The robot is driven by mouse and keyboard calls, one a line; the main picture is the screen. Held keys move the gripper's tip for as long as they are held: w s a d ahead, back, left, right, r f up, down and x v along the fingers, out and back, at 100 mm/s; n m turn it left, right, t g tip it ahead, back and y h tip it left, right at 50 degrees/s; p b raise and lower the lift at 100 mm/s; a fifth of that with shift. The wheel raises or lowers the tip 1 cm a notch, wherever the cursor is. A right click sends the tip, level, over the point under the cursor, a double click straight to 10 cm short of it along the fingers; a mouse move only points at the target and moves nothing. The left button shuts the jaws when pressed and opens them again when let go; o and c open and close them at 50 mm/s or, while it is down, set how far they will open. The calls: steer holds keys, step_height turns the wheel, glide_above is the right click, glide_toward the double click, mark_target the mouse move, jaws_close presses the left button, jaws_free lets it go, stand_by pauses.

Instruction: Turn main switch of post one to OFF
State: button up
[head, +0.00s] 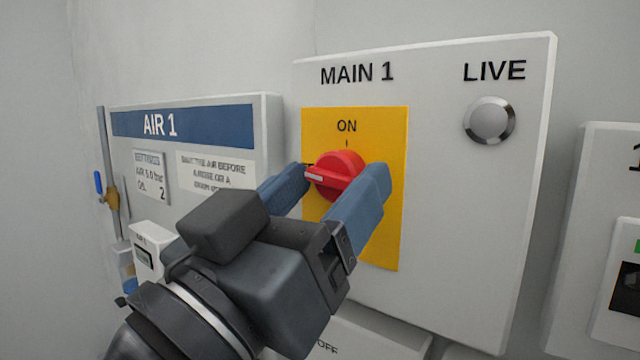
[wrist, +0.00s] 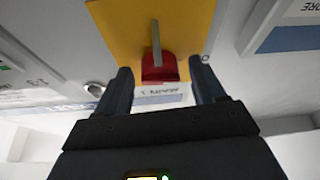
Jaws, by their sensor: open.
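The main switch is a red rotary knob (head: 341,172) on a yellow plate (head: 388,235) of the MAIN 1 panel (head: 460,220). An ON label and a small tick sit above it. My gripper (head: 338,178) is open, with one blue finger at each side of the knob. In the wrist view, upside down, the red knob (wrist: 160,68) lies between and just beyond the fingertips (wrist: 160,75). I cannot tell whether either finger touches it. The plate's lower part is partly hidden by my gripper.
A round LIVE lamp (head: 489,120) looks grey at the panel's upper right. The AIR 1 panel (head: 265,110) stands to the left, with a pipe and blue-handled valve (head: 99,183) beside it. Another panel (head: 590,200) stands at the right edge.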

steer(key=c, duration=1)
steer(key=shift+n+t+y+p, duration=0.3)
steer(key=shift+n+y, duration=0.2)
steer(key=shift+n, duration=0.7)
steer(key=o, duration=1)
steer(key=b+v, duration=0.2)
steer(key=v, duration=0.5)
steer(key=shift+s+a+b, duration=0.2)
steer(key=shift+s+b, duration=0.15)
steer(key=shift+b, duration=0.05)
